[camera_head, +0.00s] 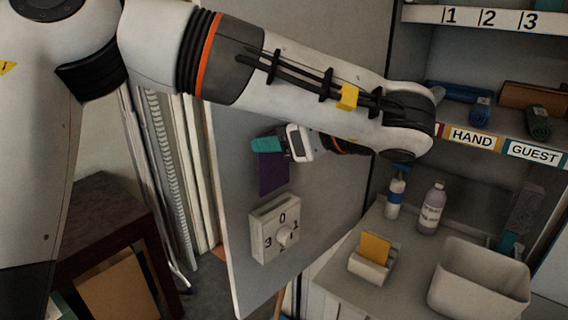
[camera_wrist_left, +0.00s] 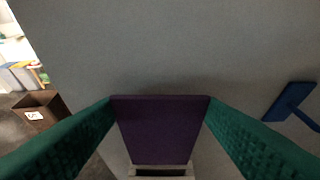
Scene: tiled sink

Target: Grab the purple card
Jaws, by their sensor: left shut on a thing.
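The purple card (camera_head: 273,175) hangs below my left gripper (camera_head: 267,146) in front of the grey panel. In the left wrist view the card (camera_wrist_left: 160,130) sits between the two teal fingers of my left gripper (camera_wrist_left: 160,108), which is shut on its edges. A white box with a dial and numbers (camera_head: 282,233) is on the panel just below the card. In the left wrist view a pale slotted part (camera_wrist_left: 160,171) shows under the card's lower end. I cannot tell if the card touches it. My right gripper is not in view.
A yellow card (camera_head: 375,247) stands in a white holder on the counter, beside a grey bin (camera_head: 480,282) and two bottles, one of them pale purple (camera_head: 431,208). Labelled shelves (camera_head: 485,137) hold rolled towels at right. A dark brown table (camera_head: 110,225) stands at left.

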